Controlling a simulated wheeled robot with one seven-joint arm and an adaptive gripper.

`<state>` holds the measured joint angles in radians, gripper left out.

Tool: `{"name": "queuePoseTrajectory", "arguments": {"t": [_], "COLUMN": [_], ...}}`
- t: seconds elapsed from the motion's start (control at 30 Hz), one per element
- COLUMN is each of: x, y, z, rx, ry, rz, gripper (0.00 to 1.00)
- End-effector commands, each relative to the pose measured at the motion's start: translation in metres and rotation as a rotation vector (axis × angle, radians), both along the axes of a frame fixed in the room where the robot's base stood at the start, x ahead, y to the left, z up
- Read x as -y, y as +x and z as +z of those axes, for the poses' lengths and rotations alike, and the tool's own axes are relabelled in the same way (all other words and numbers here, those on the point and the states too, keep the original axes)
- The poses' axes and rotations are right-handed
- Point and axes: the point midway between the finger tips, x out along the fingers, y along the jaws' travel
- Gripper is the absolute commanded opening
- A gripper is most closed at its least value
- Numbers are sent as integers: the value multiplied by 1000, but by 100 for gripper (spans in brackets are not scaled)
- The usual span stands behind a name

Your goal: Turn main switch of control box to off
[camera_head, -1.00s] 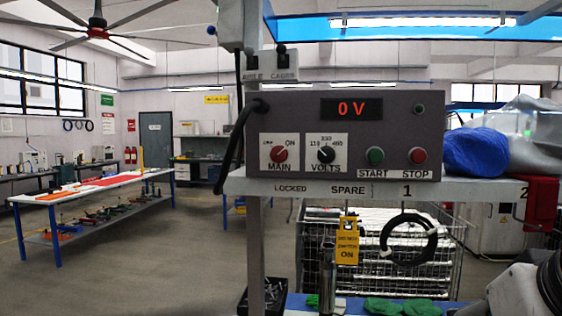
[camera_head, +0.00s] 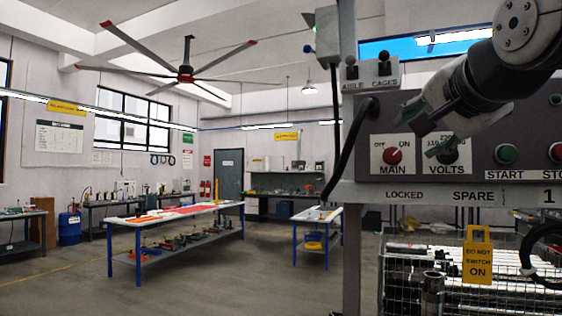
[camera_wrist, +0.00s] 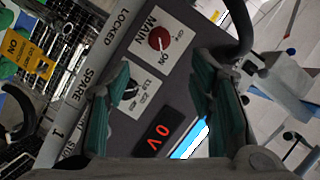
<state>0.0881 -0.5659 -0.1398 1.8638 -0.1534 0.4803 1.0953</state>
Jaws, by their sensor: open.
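The control box (camera_head: 477,119) is a dark grey panel at the right of the head view. Its main switch (camera_head: 393,156) is a red round knob on a white plate marked OFF and ON, above the word MAIN. A pale mark on the knob seems to lean toward ON, but is too small to be sure. My gripper (camera_head: 437,145) is open in front of the VOLTS dial, right of the main switch and apart from it. In the wrist view the main switch (camera_wrist: 160,39) lies beyond the fingertips, with the red 0 V display (camera_wrist: 157,139) nearer.
The green start button (camera_head: 507,154) is right of the VOLTS dial. A thick black cable (camera_head: 347,148) curves down at the box's left end, near a grey post (camera_head: 351,250). A yellow tag (camera_head: 477,256) hangs below the shelf. Open floor lies to the left.

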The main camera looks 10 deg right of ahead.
Motion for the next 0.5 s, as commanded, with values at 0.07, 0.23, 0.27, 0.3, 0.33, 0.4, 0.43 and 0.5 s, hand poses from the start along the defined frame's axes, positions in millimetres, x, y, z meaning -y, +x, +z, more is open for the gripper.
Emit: {"name": "queuePoseTrajectory", "arguments": {"t": [0.07, 0.23, 0.27, 0.3, 0.33, 0.4, 0.43, 0.5], "x": [2, 9, 11, 12, 14, 17, 19, 22], "y": [9, 38, 44, 51, 57, 70, 76, 87], "z": [-2, -10, -11, -13, -14, -17, -18, -21], "rx": [-3, -6, -6, -8, -8, -8, -7, -6], "ry": [0, 0, -1, -2, -2, -1, -2, -1], "rz": [2, 3, 3, 2, 2, 3, 3, 3], "gripper": [50, 50, 50, 50, 50, 50, 50, 50]}}
